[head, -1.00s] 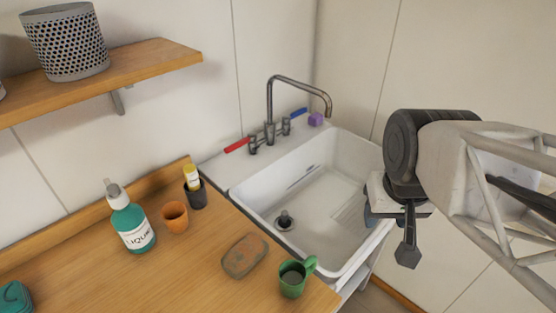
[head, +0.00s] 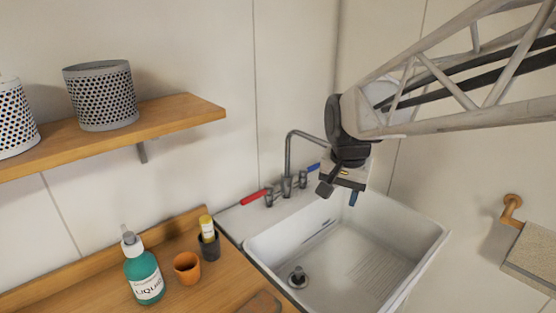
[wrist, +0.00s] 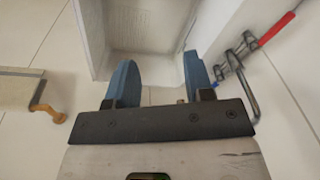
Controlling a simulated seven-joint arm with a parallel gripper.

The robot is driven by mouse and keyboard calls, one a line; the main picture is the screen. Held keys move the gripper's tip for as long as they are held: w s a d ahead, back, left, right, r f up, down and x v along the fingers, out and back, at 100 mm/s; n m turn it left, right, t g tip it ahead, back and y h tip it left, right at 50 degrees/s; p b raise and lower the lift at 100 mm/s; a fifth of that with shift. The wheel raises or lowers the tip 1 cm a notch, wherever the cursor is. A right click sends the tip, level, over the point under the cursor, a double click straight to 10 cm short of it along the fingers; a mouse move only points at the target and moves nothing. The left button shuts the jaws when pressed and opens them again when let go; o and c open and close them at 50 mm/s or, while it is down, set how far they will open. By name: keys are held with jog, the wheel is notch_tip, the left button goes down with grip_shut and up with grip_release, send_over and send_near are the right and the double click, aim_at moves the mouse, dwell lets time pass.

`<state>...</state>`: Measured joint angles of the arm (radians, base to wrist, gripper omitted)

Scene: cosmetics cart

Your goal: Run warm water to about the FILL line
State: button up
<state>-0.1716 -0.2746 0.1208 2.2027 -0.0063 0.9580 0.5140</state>
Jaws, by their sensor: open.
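The white sink (head: 432,232) has a dark plug or drain fitting (head: 298,277) on its floor. I see no water in it. A thin dark mark shows on its inner back wall, too small to read. The tap's curved spout (head: 289,150) rises behind the sink, with a red lever (head: 255,197) on the left and a blue lever (head: 314,167) on the right. My gripper (head: 345,192) is open and empty above the sink's far rim, right of the blue lever. In the wrist view my gripper (wrist: 160,65) points at the sink; the red lever (wrist: 276,29) is at upper right.
The wooden counter at left holds a teal soap bottle (head: 143,272), an orange cup (head: 187,268) and a dark cup (head: 209,246) with a yellow item. A shelf (head: 180,114) with perforated pots is above. A towel (head: 533,256) hangs from a wooden holder (head: 511,208) at right.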

jog(key=w+a+f+m+g, duration=0.1)
jog(key=w+a+f+m, duration=0.25)
jog(key=w+a, duration=0.95)
jog(key=m, duration=0.2)
send_near(258, 195)
jog(key=a, duration=0.1)
jog(key=f, duration=0.1)
jog(key=a, duration=0.1)
jog(key=shift+s+a+f+g, duration=0.2)
jog(key=shift+s+a+g, duration=0.1)
jog(key=shift+s+a, duration=0.1)
jog(key=shift+f, duration=0.15)
jog(key=shift+f, duration=3.75)
grip_shut()
